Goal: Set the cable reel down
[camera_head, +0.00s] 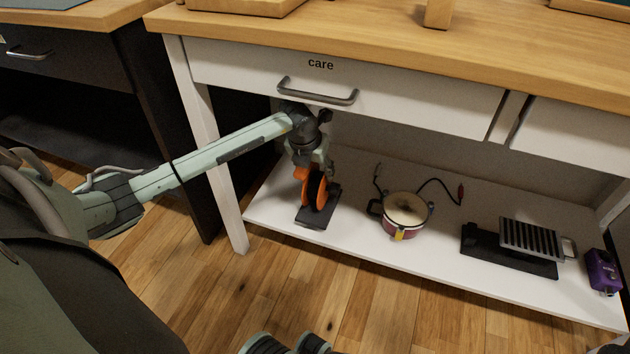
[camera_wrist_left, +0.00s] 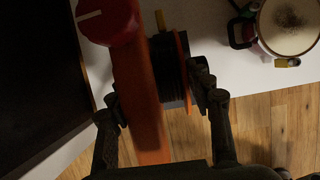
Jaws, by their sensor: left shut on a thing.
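The cable reel (camera_head: 318,190) has orange side discs and a dark middle. It is upright over a flat dark pad (camera_head: 313,217) on the left of the white lower shelf. I cannot tell whether it touches the pad. My left gripper (camera_head: 315,170) reaches under the drawer and is shut on the reel from above. In the left wrist view the reel (camera_wrist_left: 168,75) sits between the two dark fingers, with a red knob at its upper left. The gripper partly hides the reel in the head view.
On the white shelf (camera_head: 345,235), a lidded pot (camera_head: 405,212) stands right of the reel, with a thin cable (camera_head: 436,183) behind it. A ribbed metal plate on a dark base (camera_head: 510,253) and a purple box (camera_head: 602,272) are farther right. The "care" drawer (camera_head: 400,100) overhangs closely.

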